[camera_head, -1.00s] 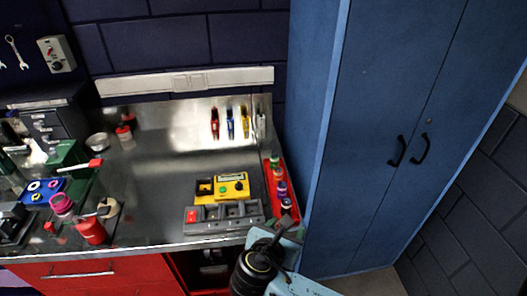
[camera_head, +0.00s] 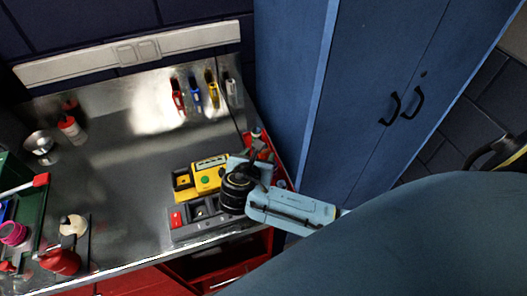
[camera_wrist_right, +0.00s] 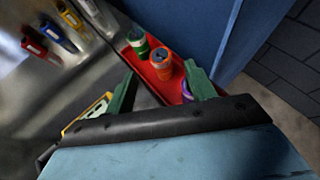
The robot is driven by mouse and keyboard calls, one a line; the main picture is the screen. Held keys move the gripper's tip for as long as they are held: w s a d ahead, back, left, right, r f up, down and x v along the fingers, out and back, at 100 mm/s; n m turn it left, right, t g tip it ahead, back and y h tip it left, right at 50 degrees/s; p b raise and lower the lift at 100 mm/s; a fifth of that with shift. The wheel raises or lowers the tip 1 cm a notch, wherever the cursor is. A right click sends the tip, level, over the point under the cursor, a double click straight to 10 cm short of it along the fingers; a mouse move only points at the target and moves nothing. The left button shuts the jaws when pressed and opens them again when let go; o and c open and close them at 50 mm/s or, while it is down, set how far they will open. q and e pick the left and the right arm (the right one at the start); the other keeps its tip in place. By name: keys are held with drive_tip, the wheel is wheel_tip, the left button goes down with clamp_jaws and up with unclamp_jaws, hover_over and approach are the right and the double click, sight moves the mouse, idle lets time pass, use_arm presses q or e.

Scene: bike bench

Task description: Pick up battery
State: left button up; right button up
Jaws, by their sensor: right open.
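A red tray (camera_wrist_right: 150,70) holds several short upright coloured cylinders that look like batteries. A green one (camera_wrist_right: 138,40), an orange one (camera_wrist_right: 161,63) and a purple one (camera_wrist_right: 187,91) show in the right wrist view; which one is meant I cannot tell. My right gripper (camera_wrist_right: 160,85) is open and empty, its two green fingertips apart at the tray's near side. The orange cylinder appears beyond the gap between them. In the head view the right gripper (camera_head: 258,160) covers much of the tray. My left gripper is not in view.
A yellow device (camera_head: 208,176) and a grey slotted block (camera_head: 188,227) stand left of the right gripper. The blue cabinet (camera_head: 300,90) rises close to the tray's right. Coloured tools (camera_head: 195,95) line the back. The bench's middle is clear.

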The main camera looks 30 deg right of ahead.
sight(264, 152)
drive_tip(key=x, duration=0.5)
drive_tip(key=shift+w+d+r, duration=0.1)
drive_tip(key=shift+w+d, duration=0.1)
drive_tip(key=shift+d, duration=0.05)
drive_tip(key=c, duration=1.1)
drive_tip(key=shift+r, duration=0.15)
drive_tip(key=shift+c, duration=0.2)
